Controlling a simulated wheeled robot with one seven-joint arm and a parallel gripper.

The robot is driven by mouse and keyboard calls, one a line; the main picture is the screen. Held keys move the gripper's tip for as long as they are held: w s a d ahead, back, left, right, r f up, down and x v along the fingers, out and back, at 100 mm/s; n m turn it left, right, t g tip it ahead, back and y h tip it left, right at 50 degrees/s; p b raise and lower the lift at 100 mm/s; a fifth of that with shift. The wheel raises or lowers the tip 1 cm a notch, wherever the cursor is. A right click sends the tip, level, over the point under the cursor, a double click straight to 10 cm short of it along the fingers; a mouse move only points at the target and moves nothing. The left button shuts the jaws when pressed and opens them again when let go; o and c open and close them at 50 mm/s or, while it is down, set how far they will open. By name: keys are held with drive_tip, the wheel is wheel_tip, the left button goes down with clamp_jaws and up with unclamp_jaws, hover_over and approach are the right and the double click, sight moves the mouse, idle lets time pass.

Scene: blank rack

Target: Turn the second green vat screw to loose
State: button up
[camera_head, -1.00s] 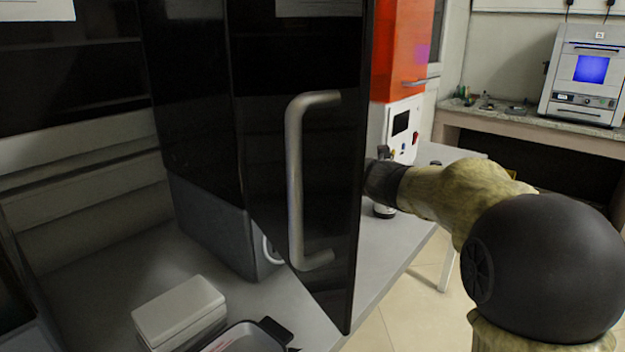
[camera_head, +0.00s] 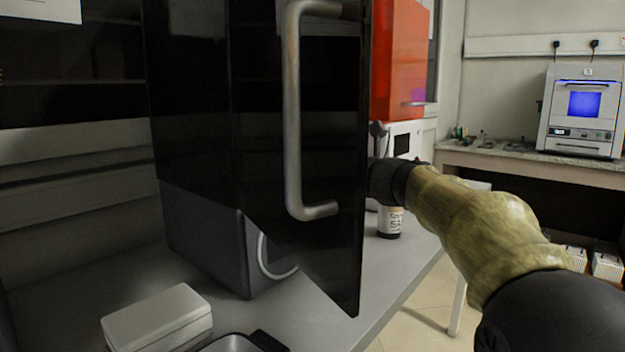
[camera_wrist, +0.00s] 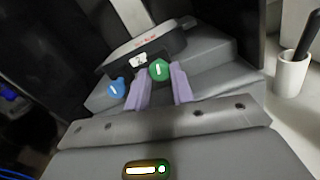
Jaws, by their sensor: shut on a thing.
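In the wrist view a round green screw (camera_wrist: 159,69) with a white line on it sits between the two lavender fingers of my gripper (camera_wrist: 160,84). The fingers are shut on it. A blue screw (camera_wrist: 116,87) with a white mark is to the left, outside the fingers. Behind them is a dark grey vat (camera_wrist: 170,46) with a small white label and red lettering. Only one green screw shows clearly in this view. In the head view my gripper is hidden behind the black cover (camera_head: 300,200).
The cover's long metal handle (camera_head: 293,120) stands out towards me. A white box (camera_head: 158,318) and a grey tray (camera_head: 232,343) are at the front left of the table. A labelled bottle (camera_head: 390,222) stands below my arm. A white cup (camera_wrist: 290,75) holds a dark rod.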

drive_tip(key=shift+f+n, duration=0.2)
drive_tip(key=shift+n, duration=0.2)
drive_tip(key=o, duration=0.9)
drive_tip(key=shift+r, duration=0.1)
drive_tip(key=shift+o, duration=0.2)
drive_tip(key=shift+d, duration=0.1)
drive_tip(key=p+v, duration=0.2)
drive_tip(key=v, duration=1.5)
drive_tip(key=shift+p, duration=0.3)
drive_tip(key=shift+s, duration=0.1)
